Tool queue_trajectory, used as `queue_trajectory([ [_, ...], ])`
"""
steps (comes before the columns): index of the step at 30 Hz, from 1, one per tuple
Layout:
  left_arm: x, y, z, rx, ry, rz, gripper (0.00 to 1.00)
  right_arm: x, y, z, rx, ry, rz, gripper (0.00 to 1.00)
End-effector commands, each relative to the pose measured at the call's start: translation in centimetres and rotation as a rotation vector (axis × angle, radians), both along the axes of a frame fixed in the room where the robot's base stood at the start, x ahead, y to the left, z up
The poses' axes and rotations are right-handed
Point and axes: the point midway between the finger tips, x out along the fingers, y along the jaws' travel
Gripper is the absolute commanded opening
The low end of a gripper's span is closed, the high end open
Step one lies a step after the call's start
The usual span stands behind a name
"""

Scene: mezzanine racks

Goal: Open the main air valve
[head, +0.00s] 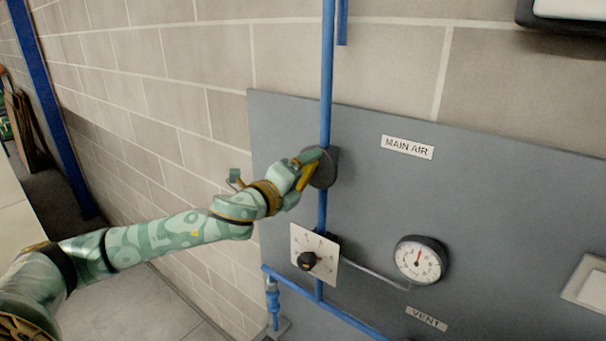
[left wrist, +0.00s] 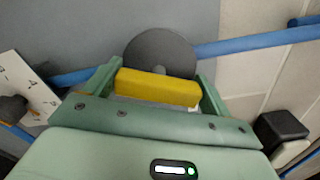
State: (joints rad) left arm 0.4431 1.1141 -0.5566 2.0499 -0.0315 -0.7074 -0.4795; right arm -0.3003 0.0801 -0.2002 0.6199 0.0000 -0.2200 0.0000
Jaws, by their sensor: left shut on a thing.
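The main air valve is a dark grey round body (head: 326,168) on a vertical blue pipe, left of the MAIN AIR label (head: 407,147). Its yellow lever handle (head: 308,177) is at my left gripper (head: 305,172). In the left wrist view the yellow handle (left wrist: 157,88) lies between the two green fingers of the left gripper (left wrist: 158,92), which is shut on it. The round grey valve body (left wrist: 160,52) shows just beyond, with the blue pipe (left wrist: 250,43) running to the right. Part of the handle is hidden by the fingers in the head view. My right gripper is not in view.
A white dial plate with a black knob (head: 308,260) sits below the valve. A round gauge (head: 420,260) is to its right, above a VENT label (head: 426,318). A blue pipe (head: 330,307) crosses low. A light switch plate (head: 586,284) is at the right edge.

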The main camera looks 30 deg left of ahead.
Motion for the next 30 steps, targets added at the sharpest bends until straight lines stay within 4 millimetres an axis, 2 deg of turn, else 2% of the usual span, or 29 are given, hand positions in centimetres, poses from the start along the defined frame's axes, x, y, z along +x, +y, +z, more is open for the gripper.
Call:
queue_trajectory([
  [6, 0.0, 0.1, -0.1, -0.185, 0.016, 0.002, 0.61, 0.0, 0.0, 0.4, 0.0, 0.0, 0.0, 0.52],
  [15, 0.0, 0.1, -0.2, -0.369, 0.03, 0.0, 0.61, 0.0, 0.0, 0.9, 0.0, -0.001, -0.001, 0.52],
  [30, 0.0, 0.1, -0.3, -0.459, 0.037, 0.0, 0.61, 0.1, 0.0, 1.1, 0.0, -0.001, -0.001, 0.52],
])
